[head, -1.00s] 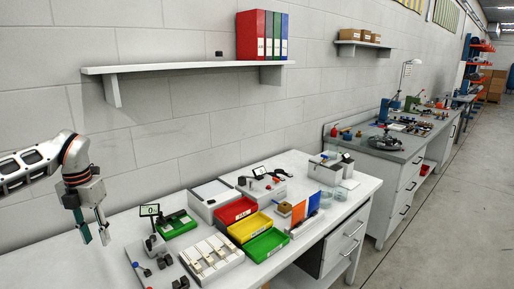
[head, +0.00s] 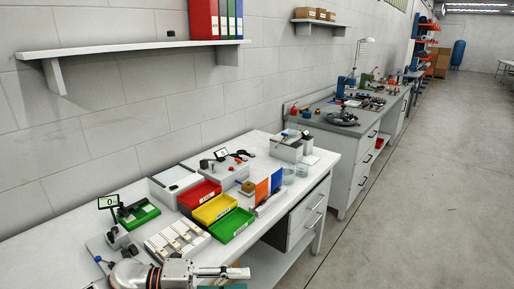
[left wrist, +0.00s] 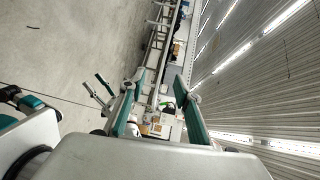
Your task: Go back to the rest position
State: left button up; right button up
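My left gripper (head: 235,279) is at the bottom of the head view, in front of the near table edge and pointing right. Only part of it shows, and the frame's bottom edge cuts it off. In the left wrist view its two teal fingers (left wrist: 158,100) stand wide apart with nothing held between them. A second gripper, which I take to be my right gripper (left wrist: 100,92), shows small at the left of that view with its fingers apart and empty. It is not in the head view.
The white workbench (head: 95,228) carries a red bin (head: 199,194), a yellow bin (head: 215,208), a green bin (head: 232,225), a white slotted tray (head: 178,239) and a small display (head: 108,202). A shelf (head: 140,48) hangs above. The floor (head: 430,210) at right is clear.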

pick_arm(q)
jog(key=s+a+f+n+t+y, duration=0.1)
jog(key=a+f+n+t+y, duration=0.5)
jog(key=n, duration=0.6)
jog(key=a+f+n+t+y, duration=0.3)
jog(key=f+n+t, duration=0.4)
jog(key=n, duration=0.5)
jog(key=s+a+f+n+g+y, duration=0.2)
jog(key=s+a+f+n, duration=0.1)
jog(key=s+f, duration=0.4)
jog(key=s+a+f+n+g+y, duration=0.2)
jog(key=s+a+f+n+y, duration=0.1)
jog(key=s+a+f, duration=0.2)
notch_tip(320, 180, down, 2)
jog(key=s, duration=0.3)
jog(key=shift+a+f+n+g, duration=0.15)
jog(key=shift+n+g, duration=0.15)
